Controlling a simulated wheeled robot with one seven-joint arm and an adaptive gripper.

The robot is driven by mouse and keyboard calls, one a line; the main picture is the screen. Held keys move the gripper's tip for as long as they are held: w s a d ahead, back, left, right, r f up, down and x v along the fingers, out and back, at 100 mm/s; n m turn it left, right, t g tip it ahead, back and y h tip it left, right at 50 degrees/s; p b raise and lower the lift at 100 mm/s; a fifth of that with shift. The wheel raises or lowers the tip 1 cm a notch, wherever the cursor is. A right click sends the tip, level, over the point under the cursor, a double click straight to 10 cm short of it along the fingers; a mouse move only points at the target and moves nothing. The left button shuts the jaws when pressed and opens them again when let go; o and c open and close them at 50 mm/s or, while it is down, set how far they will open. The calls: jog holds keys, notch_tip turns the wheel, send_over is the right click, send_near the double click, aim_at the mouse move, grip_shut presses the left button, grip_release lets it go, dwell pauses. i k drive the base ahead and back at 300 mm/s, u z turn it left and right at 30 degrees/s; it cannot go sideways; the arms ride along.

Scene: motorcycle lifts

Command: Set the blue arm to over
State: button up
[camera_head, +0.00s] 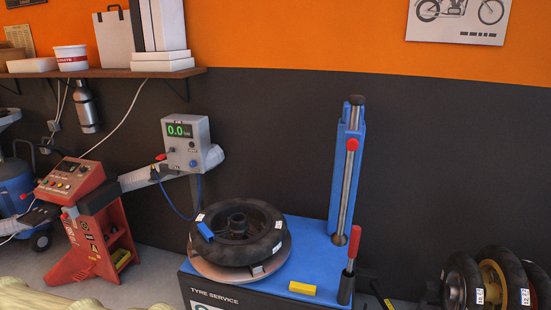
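The tyre machine has a blue top (310,262) and a dark front marked "TYRE SERVICE". A tall blue arm (338,175) stands upright at its back right, with a steel rod (348,190) along it, a dark cap on top and a red knob (352,144). It is beside the turntable (225,272), not above it. A black tyre (262,240) lies flat on the turntable, with a small blue piece (205,231) at its left edge. A red-handled lever (351,262) stands at the front right. My gripper is not in view.
A yellow block (302,288) lies on the machine's front edge. A grey gauge box (187,145) reading 0.0 and a red machine (80,200) stand to the left. Several upright tyres (515,280) are at the lower right. A shelf (110,73) hangs upper left.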

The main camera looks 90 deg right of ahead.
aim_at(353, 109)
jog(key=z, duration=3.3)
jog(key=i, duration=1.25)
jog(key=u, duration=0.05)
